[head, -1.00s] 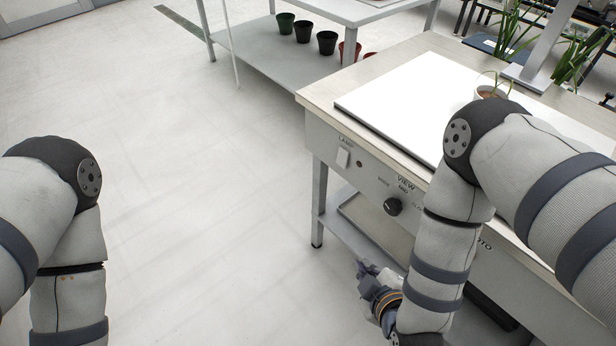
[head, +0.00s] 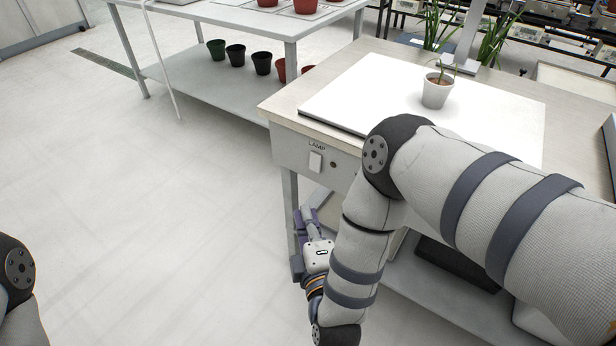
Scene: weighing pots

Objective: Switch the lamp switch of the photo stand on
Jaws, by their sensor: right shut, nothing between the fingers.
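The photo stand (head: 288,148) is a pale table with a bright white board on top and a grey front panel. Its white lamp switch (head: 315,161) sits on that panel under the word LAMP, with a small dark round indicator (head: 333,165) to its right. Which way the switch is set is too small to tell. My right gripper (head: 307,214) is shut and empty, below the switch in the picture and apart from it, fingers pointing up toward the panel. My left gripper is out of view; only a piece of my left arm shows at the lower left.
A potted plant (head: 437,92) stands on the white board (head: 385,85). My right arm hides the panel right of the switch. A grey shelf table (head: 205,88) with several pots is behind at the upper left. The floor on the left is clear.

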